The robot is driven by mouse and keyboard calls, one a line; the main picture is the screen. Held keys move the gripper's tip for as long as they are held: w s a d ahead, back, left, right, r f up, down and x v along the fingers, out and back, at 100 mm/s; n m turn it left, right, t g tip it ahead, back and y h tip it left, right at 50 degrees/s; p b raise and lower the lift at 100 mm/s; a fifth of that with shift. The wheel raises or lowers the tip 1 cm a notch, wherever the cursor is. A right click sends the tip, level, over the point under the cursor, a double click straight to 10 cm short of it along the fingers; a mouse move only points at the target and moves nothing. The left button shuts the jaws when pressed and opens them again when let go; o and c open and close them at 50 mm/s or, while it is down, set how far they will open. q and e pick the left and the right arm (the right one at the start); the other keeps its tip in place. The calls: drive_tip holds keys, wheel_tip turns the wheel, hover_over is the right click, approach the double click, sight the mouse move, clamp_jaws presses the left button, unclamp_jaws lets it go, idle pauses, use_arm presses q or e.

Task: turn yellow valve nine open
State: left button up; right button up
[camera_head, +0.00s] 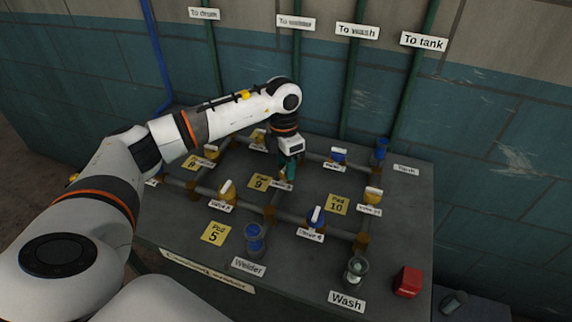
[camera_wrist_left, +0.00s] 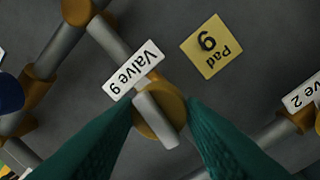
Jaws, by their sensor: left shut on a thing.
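Valve nine shows in the left wrist view as a yellow round body (camera_wrist_left: 178,98) on a grey pipe, with a pale bar handle (camera_wrist_left: 157,119). The handle slants from upper left to lower right, roughly along the pipe's line. Its label "Valve 9" (camera_wrist_left: 133,70) lies beside it. My left gripper (camera_wrist_left: 160,112) has its two green fingers on either side of the handle and is shut on it. In the head view my left gripper (camera_head: 288,168) points down at valve nine, hiding most of it. My right gripper is not in view.
The Pad 9 plate (camera_head: 259,182) lies left of my gripper. A red box (camera_head: 408,282) sits at the bench's front right corner.

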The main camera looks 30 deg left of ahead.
sight(283, 166)
use_arm(q)
drive_tip(key=shift+n, duration=0.6)
drive_tip(key=shift+r+n, duration=0.1)
drive_tip(key=shift+n, duration=0.2)
drive_tip(key=o, duration=1)
wheel_tip(283, 166, up, 12)
drive_tip(key=b, duration=0.2)
drive_tip(key=shift+w+a, duration=0.15)
drive_tip(key=shift+a, duration=0.3)
